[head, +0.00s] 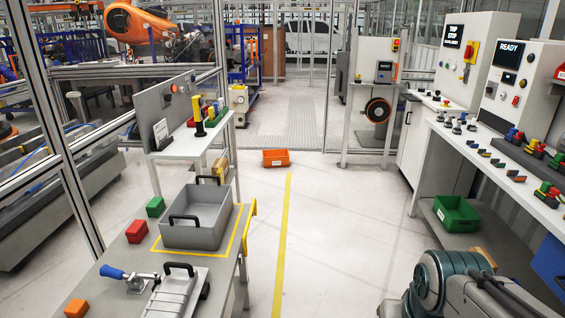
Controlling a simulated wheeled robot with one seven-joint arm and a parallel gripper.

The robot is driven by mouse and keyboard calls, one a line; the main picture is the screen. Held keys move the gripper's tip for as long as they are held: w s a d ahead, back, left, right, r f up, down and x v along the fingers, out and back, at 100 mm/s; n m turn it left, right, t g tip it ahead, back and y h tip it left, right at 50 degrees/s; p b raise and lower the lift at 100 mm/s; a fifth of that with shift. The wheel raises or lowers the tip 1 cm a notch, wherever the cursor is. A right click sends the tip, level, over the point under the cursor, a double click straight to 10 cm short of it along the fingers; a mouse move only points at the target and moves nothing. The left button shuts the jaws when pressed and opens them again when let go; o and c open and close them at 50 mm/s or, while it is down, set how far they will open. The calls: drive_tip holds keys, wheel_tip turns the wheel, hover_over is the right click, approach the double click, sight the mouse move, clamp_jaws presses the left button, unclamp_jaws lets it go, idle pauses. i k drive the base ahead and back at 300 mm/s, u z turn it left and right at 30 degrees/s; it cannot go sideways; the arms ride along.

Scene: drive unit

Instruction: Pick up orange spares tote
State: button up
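The orange spares tote (276,158) sits upright on the floor ahead, just left of the picture's middle line, beside the far end of the yellow floor line. It is a small open bin with a pale label on its front. Links of my arm show at the lower right, far from the tote. My gripper is out of view, so its state is hidden.
A workbench on the left holds a grey tote (196,232) with black handles, a red block (137,231) and a toggle clamp (130,277). A green bin (455,213) sits low under the right bench. The floor along the yellow line (283,240) is clear.

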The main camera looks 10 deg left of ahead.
sight(272, 158)
drive_tip(key=z, duration=0.2)
drive_tip(key=i, duration=2.05)
drive_tip(key=z, duration=0.2)
drive_tip(key=i, duration=3.2)
drive_tip(key=u, duration=0.25)
drive_tip(key=i, duration=1.55)
drive_tip(key=u, duration=0.8)
drive_tip(key=i, duration=1.55)
drive_tip(key=u, duration=1.4)
drive_tip(key=i, duration=1.4)
drive_tip(key=u, duration=0.45)
